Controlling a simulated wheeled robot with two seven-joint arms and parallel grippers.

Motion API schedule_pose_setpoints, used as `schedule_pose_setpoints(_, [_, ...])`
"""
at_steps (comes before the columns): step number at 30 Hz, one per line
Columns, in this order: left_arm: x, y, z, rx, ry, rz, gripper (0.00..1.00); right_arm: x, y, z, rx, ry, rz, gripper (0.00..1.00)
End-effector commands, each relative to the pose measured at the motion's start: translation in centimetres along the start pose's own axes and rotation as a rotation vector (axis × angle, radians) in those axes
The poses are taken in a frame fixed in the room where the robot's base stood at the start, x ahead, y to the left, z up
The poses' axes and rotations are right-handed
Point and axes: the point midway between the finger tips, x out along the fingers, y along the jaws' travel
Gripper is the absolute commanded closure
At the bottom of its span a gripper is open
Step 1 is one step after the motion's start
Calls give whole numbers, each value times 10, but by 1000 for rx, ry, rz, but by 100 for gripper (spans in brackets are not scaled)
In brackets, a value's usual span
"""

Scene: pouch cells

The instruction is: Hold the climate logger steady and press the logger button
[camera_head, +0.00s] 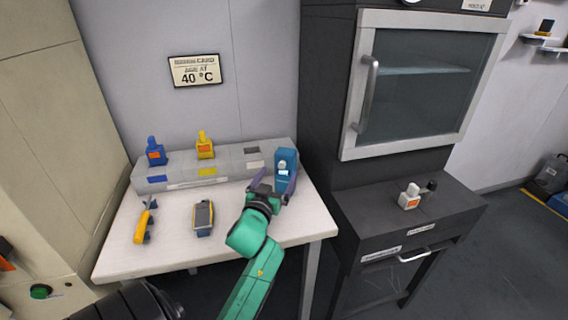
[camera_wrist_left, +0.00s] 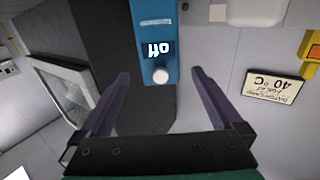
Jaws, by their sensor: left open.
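The climate logger (camera_head: 287,160) is a blue upright box at the right end of the grey rack on the white table. In the left wrist view the logger (camera_wrist_left: 155,18) appears upside down, with a display reading "off" and a round white button (camera_wrist_left: 160,75). My left gripper (camera_head: 277,184) is in front of the logger on its green arm. In the left wrist view its two fingers (camera_wrist_left: 160,75) are spread wide, with the logger's button end seen between them and nothing gripped. Whether a finger touches the logger cannot be told. My right gripper is not in view.
The grey rack (camera_head: 222,178) holds a blue bottle-like item (camera_head: 156,152) and a yellow one (camera_head: 205,146). A yellow-handled tool (camera_head: 143,224) and a handheld device (camera_head: 203,216) lie on the table. A dark glass-door cabinet (camera_head: 420,85) stands at right.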

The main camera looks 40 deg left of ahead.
Motion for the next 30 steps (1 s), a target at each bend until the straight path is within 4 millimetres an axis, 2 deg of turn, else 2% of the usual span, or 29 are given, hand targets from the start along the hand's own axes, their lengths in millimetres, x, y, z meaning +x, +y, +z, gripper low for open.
schedule_pose_setpoints(3, [31, 0, -2, 1, 2, 0, 0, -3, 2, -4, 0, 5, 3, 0])
schedule_pose_setpoints(9, [69, 0, 0, 0, 0, 0, 0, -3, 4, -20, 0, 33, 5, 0])
schedule_pose_setpoints(13, [79, 0, 0, 0, 0, 0, 0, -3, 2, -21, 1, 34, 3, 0])
schedule_pose_setpoints(20, [79, 0, 1, -1, -1, 1, 0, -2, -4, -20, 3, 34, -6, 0])
schedule_pose_setpoints(21, [79, 0, 1, -1, -1, 1, 15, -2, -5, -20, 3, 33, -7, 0])
schedule_pose_setpoints(27, [79, 0, 1, -1, -1, 1, 90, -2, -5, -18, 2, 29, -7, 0])
schedule_pose_setpoints(29, [79, 0, 1, -1, -1, 1, 90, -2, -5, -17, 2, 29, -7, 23])
schedule_pose_setpoints(30, [79, 0, 1, -1, -1, 1, 90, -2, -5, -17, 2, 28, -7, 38])
